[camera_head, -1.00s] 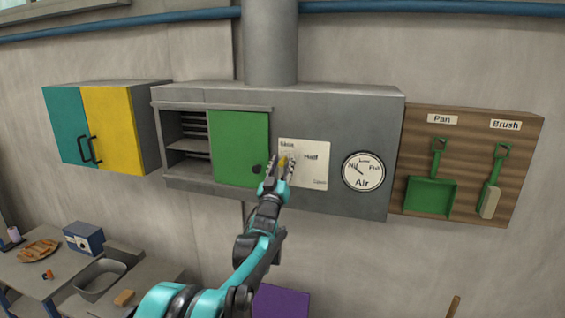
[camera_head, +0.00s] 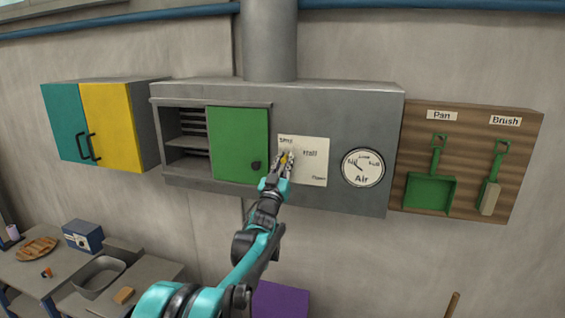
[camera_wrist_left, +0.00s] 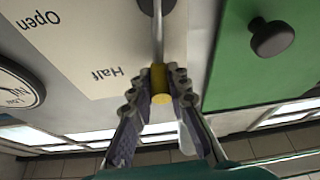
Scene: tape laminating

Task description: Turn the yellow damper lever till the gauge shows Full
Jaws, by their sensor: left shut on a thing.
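The yellow damper lever (camera_head: 284,158) stands at the left part of a cream plate (camera_head: 315,170) on the grey hood. The plate reads Shut, Half and Open from top to bottom. My left gripper (camera_head: 284,160) is shut on the lever's yellow grip. In the left wrist view the yellow grip (camera_wrist_left: 160,84) sits between both fingers, at the end of a metal rod. The round Air gauge (camera_head: 362,168) is right of the plate. Its needle points to the upper left, near Nil. The right gripper is not in view.
A green sliding door (camera_head: 240,145) with a dark knob (camera_head: 256,165) is just left of the lever. A board with a green pan (camera_head: 430,192) and brush (camera_head: 491,190) hangs at the right. A teal and yellow cabinet (camera_head: 112,125) is at the left.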

